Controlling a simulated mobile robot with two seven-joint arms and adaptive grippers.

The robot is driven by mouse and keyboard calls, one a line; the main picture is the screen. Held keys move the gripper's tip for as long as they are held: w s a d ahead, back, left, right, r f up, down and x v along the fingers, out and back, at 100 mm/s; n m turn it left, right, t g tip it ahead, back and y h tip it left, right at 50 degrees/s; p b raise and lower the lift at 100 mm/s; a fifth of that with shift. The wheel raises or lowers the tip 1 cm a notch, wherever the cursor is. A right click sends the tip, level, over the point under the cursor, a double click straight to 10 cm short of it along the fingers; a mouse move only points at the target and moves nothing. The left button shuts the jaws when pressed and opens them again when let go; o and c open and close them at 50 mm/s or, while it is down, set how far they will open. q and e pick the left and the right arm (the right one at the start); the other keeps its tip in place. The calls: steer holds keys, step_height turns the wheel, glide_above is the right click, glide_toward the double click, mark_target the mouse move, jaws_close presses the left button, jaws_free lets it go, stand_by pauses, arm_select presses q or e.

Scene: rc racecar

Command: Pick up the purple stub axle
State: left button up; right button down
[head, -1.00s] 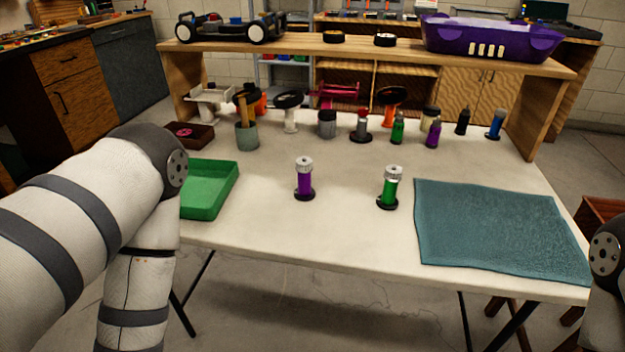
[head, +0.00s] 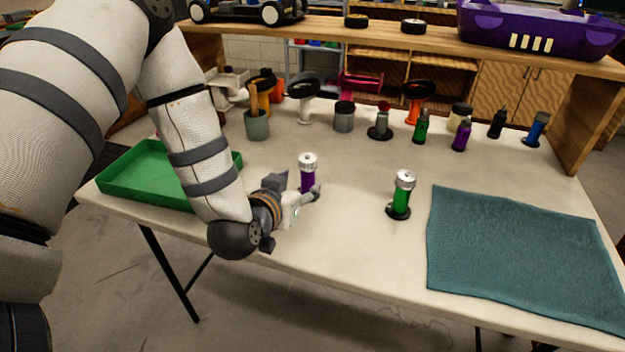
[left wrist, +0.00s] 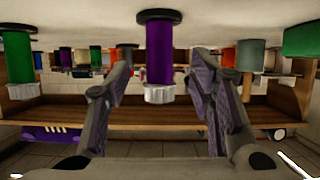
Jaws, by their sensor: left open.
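The purple stub axle (head: 308,173) stands upright on the white table, with a silver top and a dark base. My left gripper (head: 308,190) is low over the table at the axle's near side, and its wrist hides the axle's base in the head view. In the left wrist view, which is upside down, the purple stub axle (left wrist: 160,55) lies ahead between the two spread fingers of the left gripper (left wrist: 160,78). The fingers are open and not closed on it. My right gripper is not in view.
A green stub axle (head: 403,192) stands to the right, near a teal mat (head: 525,250). A green tray (head: 140,180) lies left, behind my arm. Tools and bottles line the back under a wooden shelf (head: 330,30) that carries a purple car body (head: 535,30).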

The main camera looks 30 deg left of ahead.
mark_target(305, 183)
arm_select(q)
steer(key=x, duration=0.3)
steer(key=b+x, duration=0.1)
steer(key=x, duration=0.1)
steer(key=shift+w+f, duration=0.2)
steer(key=shift+f, duration=0.35)
steer(key=shift+w, duration=0.3)
steer(key=shift+r, duration=0.1)
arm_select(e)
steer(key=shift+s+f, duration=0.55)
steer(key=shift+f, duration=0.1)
arm_select(q)
jaws_close()
